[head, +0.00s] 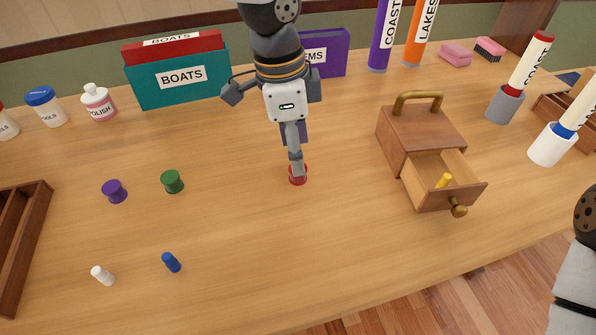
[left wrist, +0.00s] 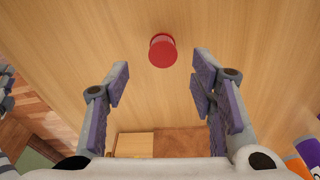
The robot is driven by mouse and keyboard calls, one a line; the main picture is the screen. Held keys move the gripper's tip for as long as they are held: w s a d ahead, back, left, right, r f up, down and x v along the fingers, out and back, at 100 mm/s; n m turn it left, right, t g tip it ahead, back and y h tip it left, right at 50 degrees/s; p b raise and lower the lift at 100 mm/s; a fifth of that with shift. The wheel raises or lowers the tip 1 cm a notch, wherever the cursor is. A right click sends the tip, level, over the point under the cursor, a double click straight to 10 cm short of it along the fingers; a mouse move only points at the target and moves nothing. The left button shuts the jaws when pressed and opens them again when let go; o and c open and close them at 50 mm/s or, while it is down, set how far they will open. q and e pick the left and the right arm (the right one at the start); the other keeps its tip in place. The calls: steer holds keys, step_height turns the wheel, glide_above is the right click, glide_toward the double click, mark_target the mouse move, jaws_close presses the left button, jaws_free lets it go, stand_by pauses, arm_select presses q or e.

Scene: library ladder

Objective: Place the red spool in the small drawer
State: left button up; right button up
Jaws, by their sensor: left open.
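The red spool (head: 298,178) stands upright on the table near the middle, partly hidden by my left gripper (head: 296,163) above it in the head view. In the left wrist view the red spool (left wrist: 163,52) lies just beyond and between the fingertips of my left gripper (left wrist: 162,72), which is open and empty. The small drawer (head: 448,194) is pulled out of a wooden box (head: 420,132) to the right, with a small yellow item (head: 444,181) inside. My right arm shows at the right edge, but its gripper is out of view.
Purple (head: 115,191) and green (head: 172,181) spools stand to the left. White (head: 102,275) and blue (head: 171,262) pegs lie at the front left. A wooden tray (head: 28,235) is at the left edge. The table between the red spool and the drawer is clear.

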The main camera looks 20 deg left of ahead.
mark_target(297, 181)
arm_select(q)
steer(key=f, duration=0.5)
steer(key=shift+w+d+f, duration=0.1)
steer(key=shift+w+f, duration=0.1)
steer(key=shift+f, duration=0.1)
arm_select(e)
steer(key=shift+s+f, duration=0.35)
steer(key=shift+s, duration=0.05)
arm_select(q)
steer(key=shift+r, duration=0.1)
steer(key=shift+c, duration=0.5)
steer(key=c, duration=0.9)
